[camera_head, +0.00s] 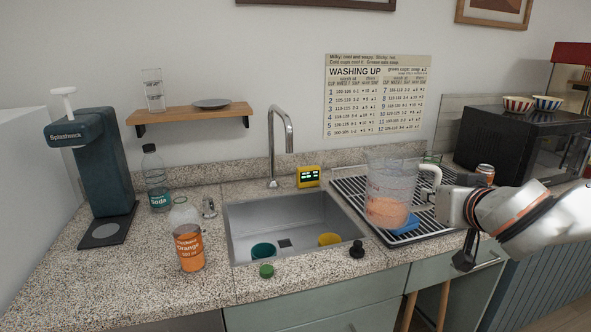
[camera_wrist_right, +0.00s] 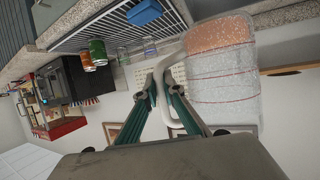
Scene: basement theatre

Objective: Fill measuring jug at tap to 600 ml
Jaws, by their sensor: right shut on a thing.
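The clear measuring jug (camera_head: 390,188) is upright over the drying rack, right of the sink; it also shows upside down in the wrist view (camera_wrist_right: 222,75). Its lower part looks orange; I cannot tell what this is. My right gripper (camera_head: 440,197) is shut on the jug's white handle, which lies between its fingers in the wrist view (camera_wrist_right: 166,92). The curved metal tap (camera_head: 282,140) stands behind the steel sink (camera_head: 290,215), left of the jug. My left gripper is out of view.
The drying rack (camera_head: 435,232) holds a blue sponge (camera_head: 406,226). A yellow display (camera_head: 308,177) stands behind the sink. Teal and yellow cups (camera_head: 329,239) are in the sink. An orange bottle (camera_head: 189,247) and soda bottle (camera_head: 155,180) stand left. A green cap (camera_head: 266,271) lies in front.

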